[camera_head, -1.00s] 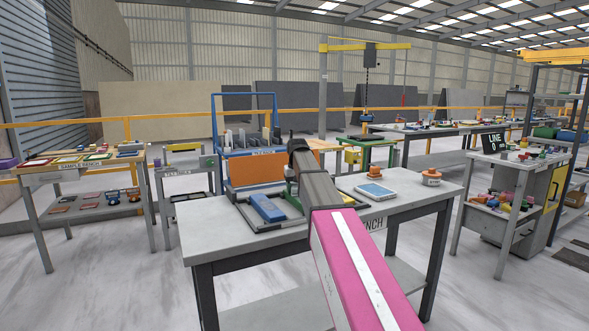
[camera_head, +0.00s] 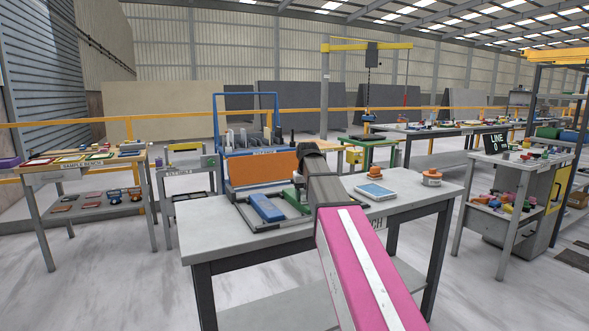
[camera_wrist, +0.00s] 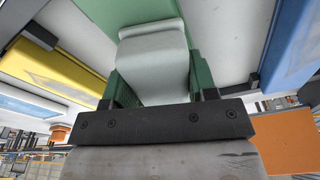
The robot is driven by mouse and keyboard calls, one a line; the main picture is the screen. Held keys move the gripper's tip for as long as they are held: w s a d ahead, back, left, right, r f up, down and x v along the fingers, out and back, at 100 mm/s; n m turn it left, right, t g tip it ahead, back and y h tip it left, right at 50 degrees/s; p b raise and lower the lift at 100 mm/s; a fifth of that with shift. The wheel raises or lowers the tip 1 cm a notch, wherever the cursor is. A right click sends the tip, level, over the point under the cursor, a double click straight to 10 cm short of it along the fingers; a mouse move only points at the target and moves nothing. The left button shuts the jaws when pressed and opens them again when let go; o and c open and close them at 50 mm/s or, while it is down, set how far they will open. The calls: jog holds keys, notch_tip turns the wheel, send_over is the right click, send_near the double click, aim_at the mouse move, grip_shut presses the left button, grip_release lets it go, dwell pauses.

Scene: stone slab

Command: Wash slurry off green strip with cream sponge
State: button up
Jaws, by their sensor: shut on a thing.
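The green strip (camera_head: 296,202) lies in a dark frame on the bench, partly behind my arm. In the wrist view the green strip (camera_wrist: 125,14) runs up from the middle to the top edge. My gripper (camera_wrist: 155,88) is shut on a pale block, which looks like the cream sponge (camera_wrist: 152,52). The sponge sits over the green strip, and its contact with the surface cannot be judged. Green parts show on both sides of it, near the fingers. Slurry cannot be made out.
A blue strip (camera_head: 266,208) lies beside the green one. A yellow strip (camera_wrist: 55,70) shows on the other side in the wrist view. A blue-and-white tablet-like item (camera_head: 375,191) and an orange-topped tub (camera_head: 432,178) stand on the bench (camera_head: 215,235). An orange panel (camera_head: 262,169) stands behind.

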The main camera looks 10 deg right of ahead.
aim_at(293, 192)
jog(key=s, duration=0.2)
jog(key=shift+s+d, duration=0.3)
jog(key=shift+d, duration=0.05)
jog(key=shift+s+d, duration=0.1)
jog(key=shift+s, duration=0.2)
jog(key=shift+w+a, duration=0.25)
jog(key=shift+w, duration=0.8)
jog(key=shift+w+a, duration=0.6)
jog(key=shift+w, duration=1.3)
jog(key=shift+w+a, duration=0.65)
jog(key=shift+w, duration=1.25)
jog(key=shift+w+a, duration=0.6)
jog(key=shift+w, duration=1.3)
jog(key=shift+w+a+r, duration=0.1)
jog(key=shift+w, duration=0.15)
notch_tip(293, 192, up, 7)
jog(key=shift+s, duration=0.1)
jog(key=shift+s+r, duration=0.1)
jog(key=shift+r, duration=0.4)
